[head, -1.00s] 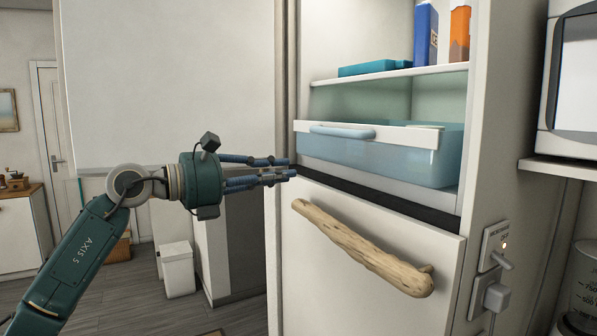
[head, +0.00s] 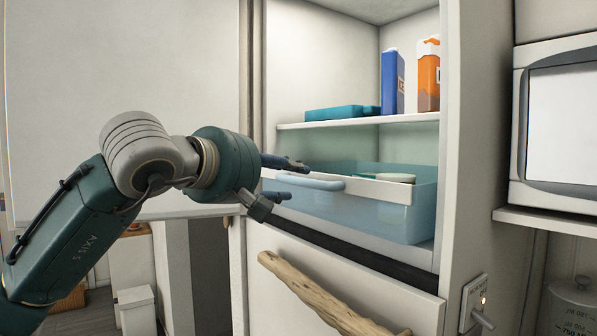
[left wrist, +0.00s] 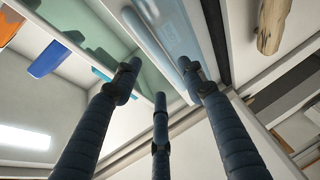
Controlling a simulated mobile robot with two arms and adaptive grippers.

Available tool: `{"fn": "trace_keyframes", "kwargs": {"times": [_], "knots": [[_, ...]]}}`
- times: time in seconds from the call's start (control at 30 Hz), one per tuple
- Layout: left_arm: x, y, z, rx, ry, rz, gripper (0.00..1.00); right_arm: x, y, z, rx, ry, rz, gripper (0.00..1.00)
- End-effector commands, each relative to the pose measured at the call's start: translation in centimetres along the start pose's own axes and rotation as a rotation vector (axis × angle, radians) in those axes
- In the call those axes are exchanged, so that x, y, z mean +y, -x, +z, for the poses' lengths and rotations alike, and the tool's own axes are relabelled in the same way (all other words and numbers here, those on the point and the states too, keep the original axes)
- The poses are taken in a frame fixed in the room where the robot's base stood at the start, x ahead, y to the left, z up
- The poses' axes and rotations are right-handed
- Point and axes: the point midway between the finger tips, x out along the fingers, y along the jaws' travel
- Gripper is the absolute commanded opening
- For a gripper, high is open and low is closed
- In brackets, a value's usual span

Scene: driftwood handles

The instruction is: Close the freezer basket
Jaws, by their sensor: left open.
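The freezer basket (head: 400,215) is a clear blue bin with a white front rail and a pale blue handle (head: 311,182). It sits in the open freezer compartment, its front sticking out. The handle also shows in the left wrist view (left wrist: 147,36). My left gripper (head: 293,180) is open at the left end of the handle, its fingers pointing at the basket front. Whether they touch it I cannot tell. In the left wrist view, the spread fingers (left wrist: 162,78) reach toward the handle, with nothing held. My right gripper is out of view.
A shelf (head: 360,121) above the basket holds a teal box (head: 342,112), a blue carton (head: 392,80) and an orange carton (head: 428,76). A driftwood handle (head: 320,297) is on the panel below. A microwave (head: 530,120) stands at right.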

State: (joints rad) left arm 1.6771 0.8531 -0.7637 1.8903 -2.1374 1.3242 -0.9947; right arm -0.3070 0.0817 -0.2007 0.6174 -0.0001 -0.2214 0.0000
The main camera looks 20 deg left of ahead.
Motion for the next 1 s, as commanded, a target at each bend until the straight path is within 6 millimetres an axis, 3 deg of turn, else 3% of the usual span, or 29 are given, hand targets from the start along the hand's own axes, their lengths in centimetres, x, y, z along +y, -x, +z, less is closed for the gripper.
{"fn": "trace_keyframes", "kwargs": {"times": [0.1, 0.3, 0.67, 0.7, 0.9, 1.0], "knots": [[0.3, -2.3, 0.0, -0.003, 0.002, -0.003, 0.41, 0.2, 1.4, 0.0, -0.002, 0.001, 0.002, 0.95], [0.2, -4.7, 0.0, -0.002, 0.002, 0.000, 0.41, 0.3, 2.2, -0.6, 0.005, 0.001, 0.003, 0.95], [0.0, -5.4, 0.0, -0.001, 0.002, 0.000, 0.41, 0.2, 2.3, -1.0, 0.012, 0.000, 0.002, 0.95], [0.0, -5.4, 0.0, -0.001, 0.002, 0.000, 0.39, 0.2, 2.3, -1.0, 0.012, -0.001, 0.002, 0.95], [0.0, -5.4, 0.0, -0.002, 0.003, 0.000, 0.00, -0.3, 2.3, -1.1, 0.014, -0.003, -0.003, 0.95], [0.0, -5.4, 0.0, -0.002, 0.003, 0.000, 0.00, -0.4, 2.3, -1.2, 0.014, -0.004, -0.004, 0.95]]}}
